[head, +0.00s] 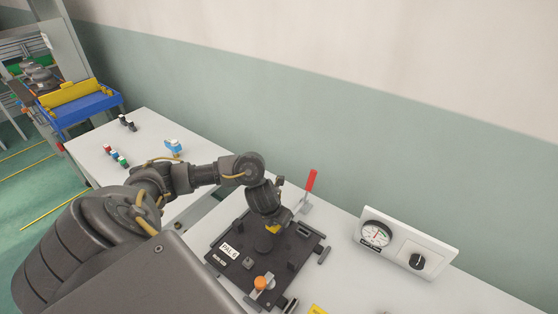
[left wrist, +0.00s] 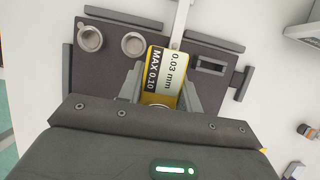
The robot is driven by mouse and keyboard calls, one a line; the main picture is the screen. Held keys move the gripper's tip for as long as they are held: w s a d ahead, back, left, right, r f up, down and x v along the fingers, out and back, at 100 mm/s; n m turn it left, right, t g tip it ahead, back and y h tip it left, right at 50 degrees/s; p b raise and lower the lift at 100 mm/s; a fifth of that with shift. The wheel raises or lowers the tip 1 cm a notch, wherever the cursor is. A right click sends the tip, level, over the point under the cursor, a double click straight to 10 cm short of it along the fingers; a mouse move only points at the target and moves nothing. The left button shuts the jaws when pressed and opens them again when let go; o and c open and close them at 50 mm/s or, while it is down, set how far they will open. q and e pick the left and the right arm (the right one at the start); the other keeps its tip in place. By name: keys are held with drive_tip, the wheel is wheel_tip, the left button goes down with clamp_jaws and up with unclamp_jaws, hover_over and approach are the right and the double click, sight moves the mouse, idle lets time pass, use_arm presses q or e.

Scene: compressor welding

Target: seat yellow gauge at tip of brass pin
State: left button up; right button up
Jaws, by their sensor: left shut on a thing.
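The yellow gauge (left wrist: 168,72) is held between the two fingers of my left gripper (left wrist: 162,92) in the left wrist view. Its white and black label reads 0.03 mm and MAX 0.10. In the head view a small yellow part of the gauge (head: 272,229) shows under my left gripper (head: 271,222), above the dark fixture plate (head: 228,262). The far end of the gauge is close to a light bar (left wrist: 181,22). I cannot make out the brass pin clearly, nor whether the gauge touches it. My right gripper is in neither view.
A red-handled clamp (head: 310,182) stands behind the fixture. An orange knob (head: 261,283) is at its front. A gauge panel with a dial (head: 376,234) lies to the right. Several small coloured items (head: 118,157) and a blue bin (head: 85,108) are at left.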

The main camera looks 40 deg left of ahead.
use_arm(q)
clamp_jaws()
drive_tip(key=shift+r, duration=0.15)
drive_tip(key=shift+r+p, duration=2.65)
drive_tip(key=shift+f, duration=0.1)
